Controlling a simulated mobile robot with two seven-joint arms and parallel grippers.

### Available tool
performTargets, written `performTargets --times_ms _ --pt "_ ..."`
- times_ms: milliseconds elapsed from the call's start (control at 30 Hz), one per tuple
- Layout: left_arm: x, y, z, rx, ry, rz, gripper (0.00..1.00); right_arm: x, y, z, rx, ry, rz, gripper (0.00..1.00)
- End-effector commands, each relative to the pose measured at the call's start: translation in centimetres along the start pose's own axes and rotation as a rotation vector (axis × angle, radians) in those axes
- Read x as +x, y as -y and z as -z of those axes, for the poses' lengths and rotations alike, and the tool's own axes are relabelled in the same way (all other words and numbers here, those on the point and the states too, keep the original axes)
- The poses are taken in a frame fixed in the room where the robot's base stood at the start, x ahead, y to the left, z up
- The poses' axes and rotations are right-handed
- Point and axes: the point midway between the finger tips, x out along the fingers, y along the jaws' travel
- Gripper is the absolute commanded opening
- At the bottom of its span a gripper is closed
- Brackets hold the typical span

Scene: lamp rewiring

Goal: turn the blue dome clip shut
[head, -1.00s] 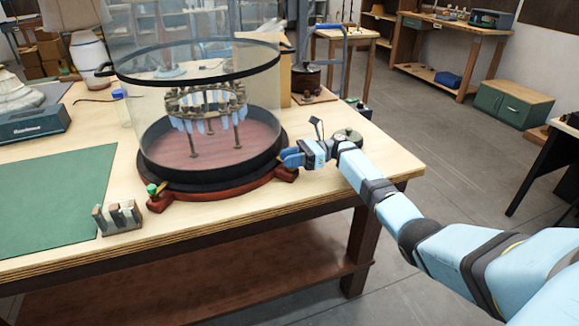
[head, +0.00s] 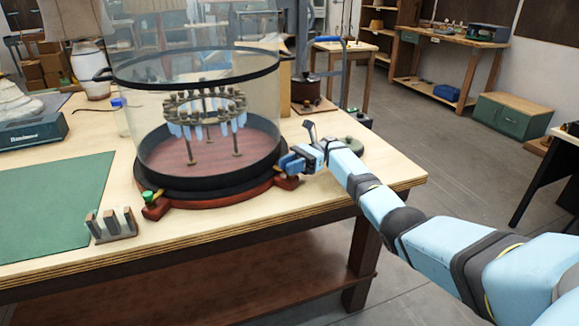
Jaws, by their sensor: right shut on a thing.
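A glass dome (head: 197,103) with black rims stands on a round red-brown base (head: 215,199) on the workbench. My right gripper (head: 284,164) is at the base's right edge, just above a red-brown foot (head: 288,182). It is shut on the blue dome clip there. The jaws mostly hide the clip, so I cannot tell how far it is turned. A green clip (head: 148,197) sits on the front left foot of the base. My left gripper is not in view.
A ring of hanging crystals (head: 205,105) stands inside the dome. A small slotted block (head: 111,224) and a green mat (head: 60,210) lie at the left. A round tin (head: 355,146) is behind my right arm. The bench's front right corner is clear.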

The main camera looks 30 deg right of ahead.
Motion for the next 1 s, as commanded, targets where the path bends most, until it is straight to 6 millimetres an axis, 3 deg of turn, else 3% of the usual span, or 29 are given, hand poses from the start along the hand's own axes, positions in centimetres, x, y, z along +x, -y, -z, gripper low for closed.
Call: performTargets --times_ms 67,100,200,567,1000 --pt "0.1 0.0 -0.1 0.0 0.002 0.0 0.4 0.1 0.0 0.1 0.001 0.0 -0.002 0.02" --pt "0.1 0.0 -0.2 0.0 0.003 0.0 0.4 0.1 0.0 0.1 0.001 0.0 -0.002 0.3" --pt "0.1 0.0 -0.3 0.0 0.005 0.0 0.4 0.1 0.0 0.1 0.001 0.0 -0.001 0.51" --pt "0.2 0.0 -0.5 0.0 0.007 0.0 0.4 -0.5 0.0 0.0 0.001 -0.001 0.002 0.51" --pt "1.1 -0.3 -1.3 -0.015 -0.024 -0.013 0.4 -5.7 0.1 0.5 0.0 -0.004 -0.003 0.51"
